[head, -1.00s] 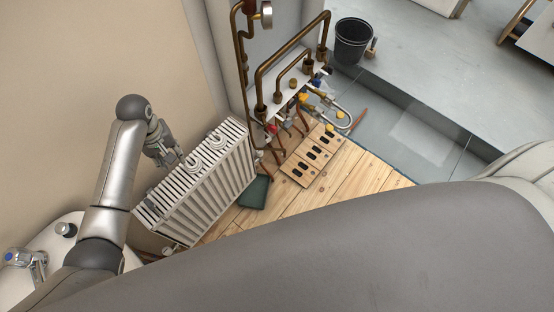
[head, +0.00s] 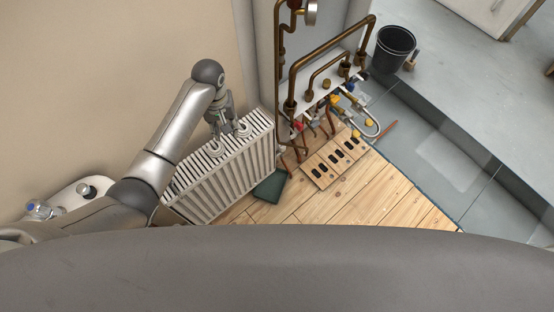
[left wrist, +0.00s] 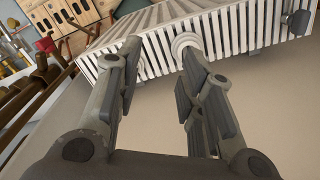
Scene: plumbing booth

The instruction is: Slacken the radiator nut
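The white ribbed radiator (head: 225,175) stands at the left in the head view, by the beige wall. My left gripper (head: 227,134) is above its top edge at the back, with its fingers apart near white curved pieces on the top. In the left wrist view the gripper (left wrist: 160,52) is open and empty, pointing at the radiator (left wrist: 235,30). A white round piece (left wrist: 186,43) shows near one fingertip; I cannot tell if they touch. A dark knob (left wrist: 298,22) is at the radiator's right end in that view. I cannot make out the nut for certain. My right gripper is not in view.
Brown copper pipes (head: 285,75) and a white manifold board (head: 335,80) stand right of the radiator. A slotted wooden board (head: 335,158) and a dark green pad (head: 270,187) lie on the plank floor (head: 370,195). A black bucket (head: 394,48) stands behind.

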